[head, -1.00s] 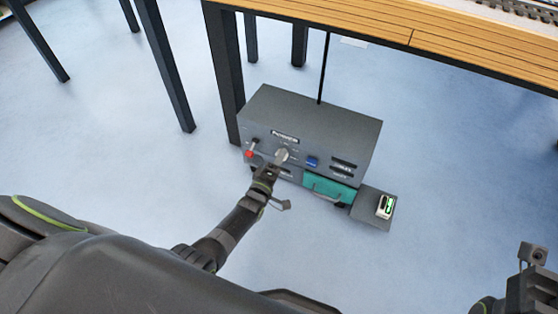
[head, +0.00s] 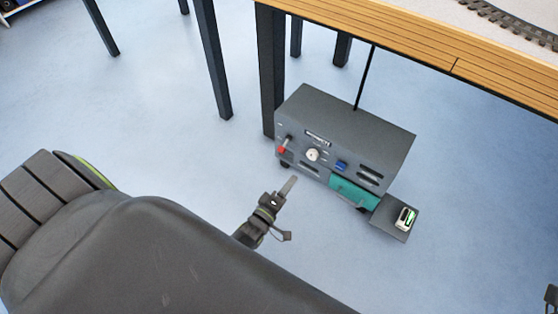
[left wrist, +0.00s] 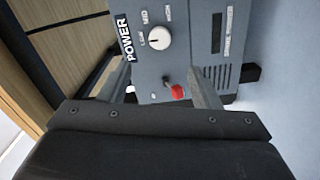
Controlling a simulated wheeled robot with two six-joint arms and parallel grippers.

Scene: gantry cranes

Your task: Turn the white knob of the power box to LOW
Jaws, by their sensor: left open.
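The grey power box (head: 345,128) stands on the floor beside a table leg. Its white knob (head: 312,155) is on the front panel and also shows in the left wrist view (left wrist: 159,37), with LOW, MID and HIGH printed around it. The knob's pointer is too small to read surely. My left gripper (head: 291,185) is apart from the box, in front of and below the panel. In the left wrist view its fingers (left wrist: 158,88) are open and empty, with the knob beyond them. Only a dark bit of my right arm shows at the right edge.
A red-tipped lever (head: 283,147) sits left of the knob and a blue switch (head: 341,166) right of it. Below are a teal drawer (head: 353,192) and a plate (head: 390,227) carrying a small device (head: 405,218). A wooden table (head: 415,48) overhangs behind. The front floor is clear.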

